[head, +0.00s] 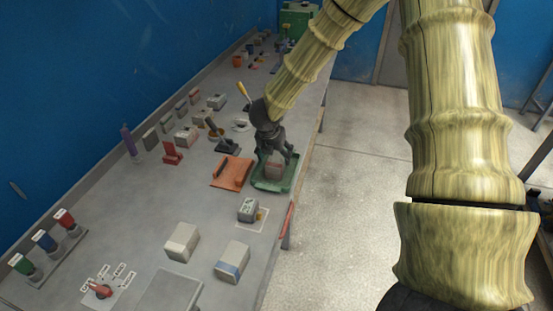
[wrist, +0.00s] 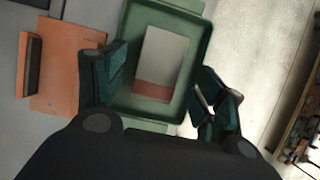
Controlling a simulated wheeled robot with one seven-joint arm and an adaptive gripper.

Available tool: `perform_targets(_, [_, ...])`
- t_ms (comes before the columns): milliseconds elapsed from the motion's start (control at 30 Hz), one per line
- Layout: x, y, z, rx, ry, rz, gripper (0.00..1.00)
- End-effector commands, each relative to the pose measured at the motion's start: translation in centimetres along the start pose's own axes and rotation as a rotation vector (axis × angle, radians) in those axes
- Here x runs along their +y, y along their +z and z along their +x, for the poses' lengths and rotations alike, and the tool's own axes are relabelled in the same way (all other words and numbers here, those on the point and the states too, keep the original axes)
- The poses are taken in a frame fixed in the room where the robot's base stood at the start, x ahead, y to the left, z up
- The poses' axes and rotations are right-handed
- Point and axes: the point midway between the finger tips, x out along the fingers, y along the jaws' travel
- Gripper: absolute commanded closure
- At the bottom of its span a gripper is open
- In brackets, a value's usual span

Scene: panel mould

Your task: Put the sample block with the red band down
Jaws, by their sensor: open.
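The sample block with the red band (wrist: 162,60) is pale grey with a reddish band at its near end. It lies in the green tray (wrist: 130,22). In the head view the block (head: 274,171) shows inside the tray (head: 269,185), partly hidden by my gripper (head: 277,155). In the wrist view my gripper (wrist: 160,92) is open, with one finger on each side of the block's banded end and gaps between fingers and block. I cannot tell the exact height of the fingertips above the tray floor.
An orange board (head: 232,172) with a dark bar lies left of the tray. A grey device (head: 248,209) on a white sheet stands nearer. Another pale block (head: 182,242) and a blue-banded block (head: 232,262) sit on the grey bench, whose right edge is close to the tray.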

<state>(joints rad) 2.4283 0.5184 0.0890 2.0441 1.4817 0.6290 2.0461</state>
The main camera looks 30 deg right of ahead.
Motion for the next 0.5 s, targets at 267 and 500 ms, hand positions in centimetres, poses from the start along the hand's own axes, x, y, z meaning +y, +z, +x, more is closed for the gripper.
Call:
perform_targets(267, [0.0, 0.0, -3.6, -0.001, 0.001, 0.001, 0.3])
perform_targets(500, [0.0, 0.0, -6.2, -0.001, 0.0, 0.001, 0.3])
